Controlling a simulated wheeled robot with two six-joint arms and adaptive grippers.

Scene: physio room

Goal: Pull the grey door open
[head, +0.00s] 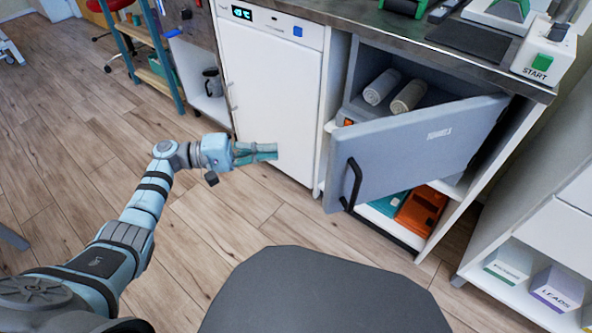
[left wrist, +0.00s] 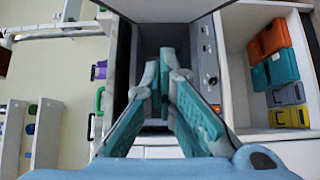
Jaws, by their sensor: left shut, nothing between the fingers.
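The grey door (head: 415,150) of the low cabinet stands partly open in the head view. Its free left edge swings out into the room, and its right side meets the cabinet. A black bar handle (head: 350,185) is on its front near the free edge. My left gripper (head: 274,151) is shut and empty, left of the handle and apart from it, in front of the white cabinet. In the left wrist view its teal fingers (left wrist: 163,65) point away from the camera. My right gripper is not in view.
Rolled towels (head: 381,86) lie on the upper shelf behind the door. An orange case (head: 421,209) sits below. A white cabinet front (head: 270,90) is left of the opening. A dark grey rounded surface (head: 325,295) fills the bottom centre. The wooden floor (head: 215,225) between is clear.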

